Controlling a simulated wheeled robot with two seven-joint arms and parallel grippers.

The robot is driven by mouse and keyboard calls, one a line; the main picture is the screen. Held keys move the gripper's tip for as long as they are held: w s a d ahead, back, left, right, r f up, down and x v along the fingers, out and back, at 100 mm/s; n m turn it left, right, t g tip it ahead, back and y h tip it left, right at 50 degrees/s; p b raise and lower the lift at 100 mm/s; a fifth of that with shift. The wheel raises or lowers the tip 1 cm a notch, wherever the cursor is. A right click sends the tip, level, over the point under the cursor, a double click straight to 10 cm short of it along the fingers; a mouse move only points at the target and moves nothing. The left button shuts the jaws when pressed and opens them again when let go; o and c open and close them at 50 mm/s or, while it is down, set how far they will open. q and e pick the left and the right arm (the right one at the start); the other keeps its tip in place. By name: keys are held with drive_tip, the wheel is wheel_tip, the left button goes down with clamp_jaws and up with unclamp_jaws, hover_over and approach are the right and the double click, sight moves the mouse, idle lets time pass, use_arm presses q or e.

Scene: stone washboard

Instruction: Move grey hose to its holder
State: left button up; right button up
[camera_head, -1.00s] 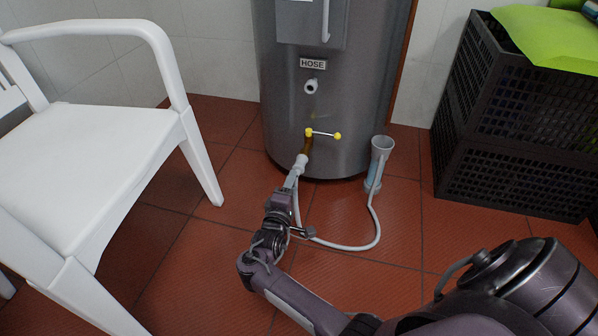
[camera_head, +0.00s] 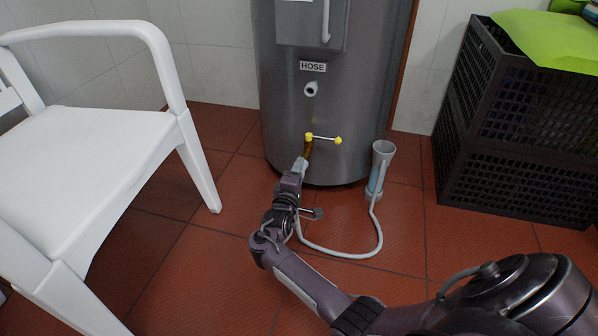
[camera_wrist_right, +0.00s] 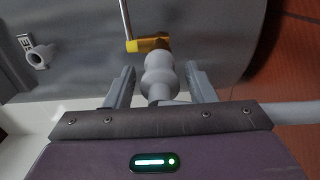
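The grey hose (camera_head: 341,254) has its end connector at the yellow-handled tap (camera_head: 323,139) low on the grey tank. It loops over the floor to a grey cup-like vessel (camera_head: 380,165). A white ring-shaped holder (camera_head: 311,88) sits on the tank under the HOSE label; it also shows in the right wrist view (camera_wrist_right: 40,56). My right gripper (camera_head: 297,171) is at the hose end just below the tap. In the right wrist view the hose connector (camera_wrist_right: 159,75) lies between its open fingers (camera_wrist_right: 160,86), with gaps on both sides. My left gripper is out of view.
A white chair (camera_head: 90,140) stands at the left. Black stacked crates (camera_head: 510,120) with a green cloth (camera_head: 550,38) stand at the right. The tank (camera_head: 285,110) blocks the back middle.

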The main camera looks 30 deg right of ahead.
clamp_jaws()
drive_tip(key=shift+a, duration=0.1)
drive_tip(key=shift+p+v, duration=1)
drive_tip(key=shift+v, duration=0.2)
drive_tip(key=shift+p+v, duration=0.75)
drive_tip(key=shift+v, duration=0.55)
